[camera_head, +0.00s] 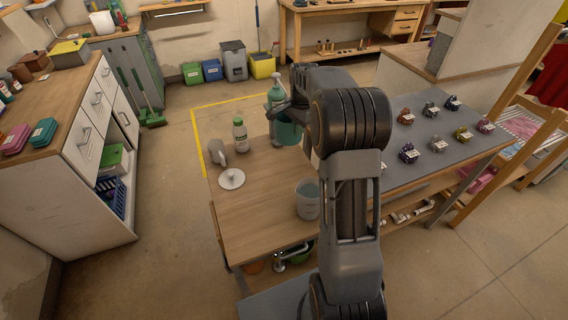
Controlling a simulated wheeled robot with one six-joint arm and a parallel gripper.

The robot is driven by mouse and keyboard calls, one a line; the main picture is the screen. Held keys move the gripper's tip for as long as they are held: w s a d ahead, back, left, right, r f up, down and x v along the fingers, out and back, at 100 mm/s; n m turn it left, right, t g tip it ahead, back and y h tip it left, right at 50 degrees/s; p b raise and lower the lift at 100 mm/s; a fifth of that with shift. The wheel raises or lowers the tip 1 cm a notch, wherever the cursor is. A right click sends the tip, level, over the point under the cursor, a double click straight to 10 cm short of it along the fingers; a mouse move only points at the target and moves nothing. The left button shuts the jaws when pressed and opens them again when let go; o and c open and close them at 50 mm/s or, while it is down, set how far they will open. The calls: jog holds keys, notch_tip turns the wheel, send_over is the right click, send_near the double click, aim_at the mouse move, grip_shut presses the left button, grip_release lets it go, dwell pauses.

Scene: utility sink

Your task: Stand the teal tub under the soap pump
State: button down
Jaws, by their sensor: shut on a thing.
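The teal tub (289,132) is held up near the back right corner of the wooden table. My gripper (297,106) is shut on the tub near its rim; my own arm hides most of the jaws. A tall pale-green bottle with a pump-like head (276,94), which looks like the soap pump, stands just left of the tub. The tub partly covers its lower body. I cannot tell whether the two touch, or whether the tub's bottom meets the table.
On the wooden table (262,222) are a white bottle with a green cap (240,135), a grey object (216,148), a white disc (231,179) and a grey pail (307,200). The table's front left is bare. A grey table (435,165) with several small dark items stands right.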

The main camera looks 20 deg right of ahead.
jog(key=shift+s+f+b, duration=0.1)
jog(key=shift+f+b, duration=1.3)
jog(key=shift+f, duration=7.05)
jog(key=shift+f, duration=0.15)
jog(key=c, duration=1.3)
grip_release()
